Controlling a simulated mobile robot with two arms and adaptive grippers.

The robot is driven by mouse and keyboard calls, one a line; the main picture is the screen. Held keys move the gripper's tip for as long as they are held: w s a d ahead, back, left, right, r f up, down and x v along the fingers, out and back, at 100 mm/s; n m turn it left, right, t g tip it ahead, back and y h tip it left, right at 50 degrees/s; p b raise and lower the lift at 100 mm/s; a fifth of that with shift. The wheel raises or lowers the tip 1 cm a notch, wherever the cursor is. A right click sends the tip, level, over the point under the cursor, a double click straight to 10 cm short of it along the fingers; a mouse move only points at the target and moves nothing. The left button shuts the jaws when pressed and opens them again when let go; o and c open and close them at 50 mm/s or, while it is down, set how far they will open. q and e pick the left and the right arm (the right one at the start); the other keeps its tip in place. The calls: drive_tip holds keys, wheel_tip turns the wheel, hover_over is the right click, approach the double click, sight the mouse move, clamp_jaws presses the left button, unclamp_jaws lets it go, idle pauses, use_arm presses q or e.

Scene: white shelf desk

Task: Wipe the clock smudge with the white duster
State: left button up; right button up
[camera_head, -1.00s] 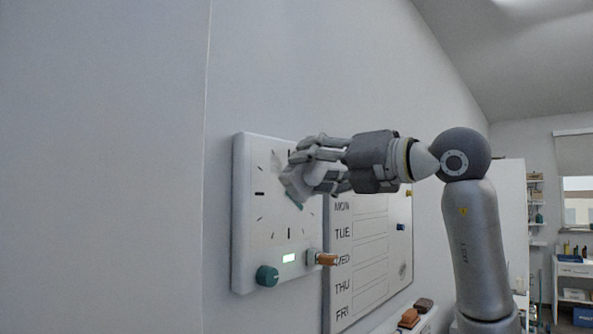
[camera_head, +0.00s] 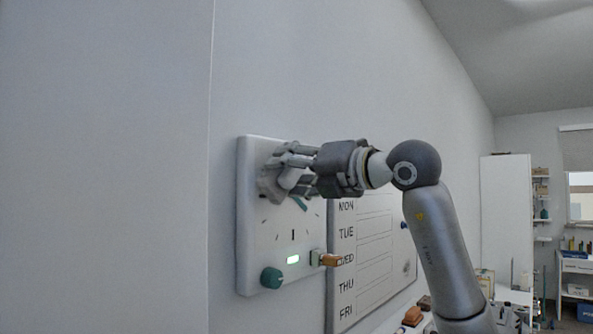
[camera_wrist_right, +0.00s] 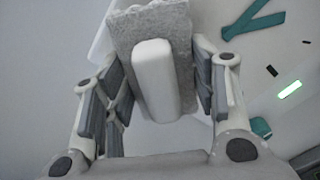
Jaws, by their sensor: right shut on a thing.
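The clock (camera_head: 257,235) is a white square panel on the wall, with black tick marks, a teal hand (camera_head: 299,203) and a lit green display (camera_head: 293,260). My right gripper (camera_head: 285,174) is shut on the white duster and is in front of the clock's upper left part. In the right wrist view, the duster (camera_wrist_right: 153,78) shows a white handle on a grey fuzzy pad between the fingers. The pad is at the clock face; contact cannot be told for sure. No smudge shows on the clock now; the gripper and duster cover its upper part. My left gripper is out of view.
A teal knob (camera_head: 271,278) and an orange-brown peg (camera_head: 331,260) stick out of the clock's lower part. A weekday whiteboard (camera_head: 372,285) hangs right of it. Small brown blocks (camera_head: 413,316) lie on the ledge below. The wall left of the clock is clear.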

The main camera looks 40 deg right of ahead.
drive_tip(key=shift+w+a+p, duration=0.1)
drive_tip(key=shift+w+p, duration=0.3)
drive_tip(key=shift+w, duration=0.7)
idle(0.6)
drive_tip(key=shift+d, duration=1.95)
drive_tip(key=d+p, duration=0.1)
drive_tip(key=d, duration=0.2)
drive_tip(key=shift+w+d+r+p, duration=0.1)
drive_tip(key=shift+w+d+p, duration=0.2)
drive_tip(key=shift+w+p, duration=0.1)
drive_tip(key=shift+s+a, duration=0.2)
drive_tip(key=shift+a, duration=1.75)
drive_tip(key=shift+s+a, duration=0.2)
drive_tip(key=shift+a, duration=1.7)
